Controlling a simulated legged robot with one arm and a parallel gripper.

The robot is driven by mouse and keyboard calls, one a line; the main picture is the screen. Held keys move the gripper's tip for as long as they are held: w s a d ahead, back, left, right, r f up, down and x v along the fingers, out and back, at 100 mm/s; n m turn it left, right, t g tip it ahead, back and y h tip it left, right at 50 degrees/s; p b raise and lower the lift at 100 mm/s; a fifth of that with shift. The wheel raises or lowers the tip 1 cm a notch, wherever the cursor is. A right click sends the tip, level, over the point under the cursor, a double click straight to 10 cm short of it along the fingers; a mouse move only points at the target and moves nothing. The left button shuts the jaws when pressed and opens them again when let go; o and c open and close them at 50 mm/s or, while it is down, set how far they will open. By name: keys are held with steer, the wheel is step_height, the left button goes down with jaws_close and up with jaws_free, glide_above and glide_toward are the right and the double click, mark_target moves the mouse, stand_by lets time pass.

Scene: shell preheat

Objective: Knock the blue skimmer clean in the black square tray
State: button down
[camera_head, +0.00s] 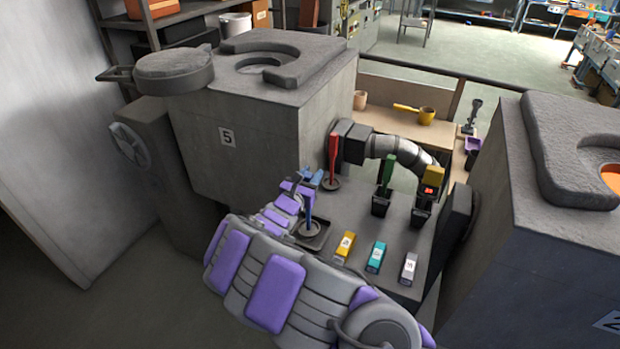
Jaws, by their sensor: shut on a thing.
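The blue skimmer (308,215) has an upright blue handle and a round grey head low down. Its head is over or in the black square tray (318,246), which lies on the grey bench top; I cannot tell whether they touch. My gripper (309,184), with purple and blue parts, is at the upper end of the blue handle and shut on it. My arm comes from the lower right and hides part of the bench's left side. The fingertips are small and partly hidden.
A red-handled tool (332,158) stands just behind. Green (388,172) and yellow (432,176) handled tools stand in black holders at right. Yellow, teal and white blocks line the front edge. A large grey furnace (245,130) marked 5 rises at left, another block (560,240) at right.

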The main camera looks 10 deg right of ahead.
step_height(320, 180, up, 7)
steer(key=p, duration=0.3)
steer(key=shift+r+p, duration=0.2)
steer(key=shift+p, duration=0.2)
stand_by(0.3)
